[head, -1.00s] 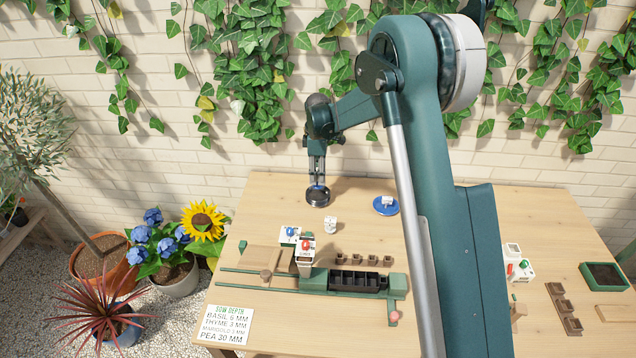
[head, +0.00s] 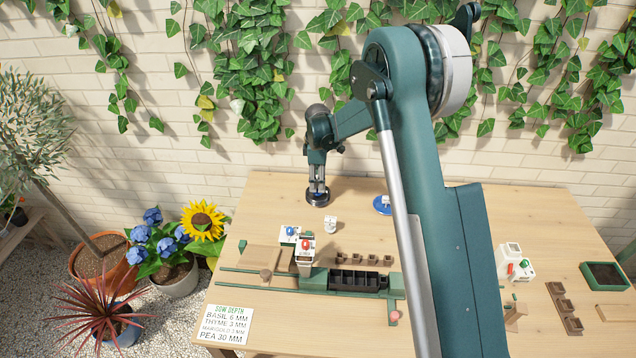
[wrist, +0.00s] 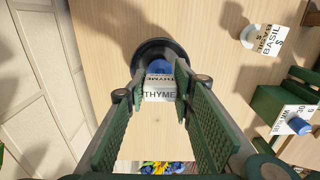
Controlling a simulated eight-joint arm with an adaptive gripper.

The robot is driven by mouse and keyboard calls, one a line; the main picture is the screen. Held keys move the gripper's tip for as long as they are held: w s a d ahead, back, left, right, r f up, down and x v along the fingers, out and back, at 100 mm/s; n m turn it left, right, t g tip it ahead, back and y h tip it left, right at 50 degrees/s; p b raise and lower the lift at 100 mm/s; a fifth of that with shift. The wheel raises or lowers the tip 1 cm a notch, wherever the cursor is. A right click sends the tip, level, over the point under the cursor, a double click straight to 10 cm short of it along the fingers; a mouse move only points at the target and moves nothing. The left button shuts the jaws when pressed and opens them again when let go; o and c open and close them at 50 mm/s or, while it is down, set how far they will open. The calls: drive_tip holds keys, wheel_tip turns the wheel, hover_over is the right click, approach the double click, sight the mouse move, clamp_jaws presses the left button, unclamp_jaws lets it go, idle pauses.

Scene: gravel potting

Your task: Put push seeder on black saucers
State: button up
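A white block labelled THYME (wrist: 158,95) with a blue part on its far side shows between my fingers in the wrist view. It is at the black saucer (wrist: 150,46); whether it rests fully on it is hard to tell. In the head view the black saucer (head: 317,203) stands at the back of the table. My gripper (head: 317,190) is right over it, pointing down. In the wrist view my gripper (wrist: 158,88) has its fingers apart, on either side of the block, with narrow gaps. The fingers hide the block in the head view.
A white BASIL piece (head: 330,224) stands close by. A blue saucer (head: 380,207) with a white piece lies to the right. A green tray rig (head: 312,281) with blue-topped and red-topped white boxes is in front. Wooden trays and a dark planter (head: 604,275) lie at the right.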

drive_tip(key=shift+o, duration=1.4)
drive_tip(key=shift+r, duration=0.25)
wheel_tip(320, 180, up, 12)
idle(0.3)
